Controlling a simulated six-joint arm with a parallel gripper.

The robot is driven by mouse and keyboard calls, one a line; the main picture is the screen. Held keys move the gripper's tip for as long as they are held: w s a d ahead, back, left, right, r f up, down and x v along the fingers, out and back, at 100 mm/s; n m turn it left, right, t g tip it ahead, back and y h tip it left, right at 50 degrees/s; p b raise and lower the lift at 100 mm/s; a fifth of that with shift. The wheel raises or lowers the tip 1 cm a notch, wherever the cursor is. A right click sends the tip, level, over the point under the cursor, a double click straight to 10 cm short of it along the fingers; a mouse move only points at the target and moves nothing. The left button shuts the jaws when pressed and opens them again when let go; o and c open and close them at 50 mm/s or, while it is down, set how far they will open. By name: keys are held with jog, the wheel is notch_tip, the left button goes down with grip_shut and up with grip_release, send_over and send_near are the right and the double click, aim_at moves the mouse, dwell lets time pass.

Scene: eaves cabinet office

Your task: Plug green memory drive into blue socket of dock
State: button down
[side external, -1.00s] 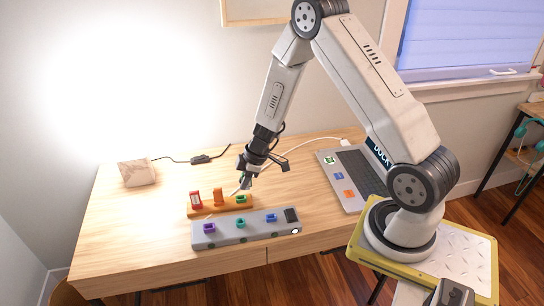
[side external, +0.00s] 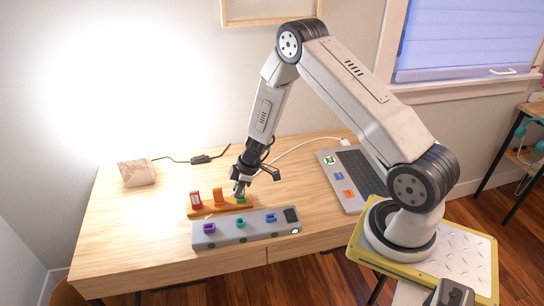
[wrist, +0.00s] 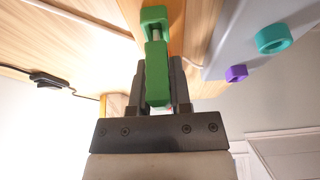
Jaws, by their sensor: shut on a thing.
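The green memory drive (side external: 240,198) is at the right end of the orange rack (side external: 219,208). My gripper (side external: 239,187) points down over it and is shut on it; I cannot tell whether the drive is still seated in the rack. In the wrist view the green drive (wrist: 157,72) lies between the two dark fingers. The grey dock (side external: 250,232) lies just in front of the rack. Its blue socket (side external: 271,217) is at the right, beside the teal socket (side external: 240,223) and the purple socket (side external: 208,228). The blue socket is outside the wrist view.
A red drive (side external: 196,199) and an orange drive (side external: 218,195) stand in the rack left of the green one. A laptop (side external: 345,180) with stickers is to the right. A white cable (side external: 290,151) runs behind. The left of the desk is mostly clear.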

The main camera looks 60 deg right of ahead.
jog(key=shift+f, duration=0.55)
jog(key=shift+f, duration=0.2)
jog(key=c, duration=0.6)
grip_release()
jog(key=shift+o, duration=0.2)
jog(key=shift+r, duration=0.1)
jog(key=v, duration=0.7)
jog(key=shift+d+r, duration=0.2)
jog(key=shift+r, duration=0.05)
jog(key=shift+s+r, duration=0.1)
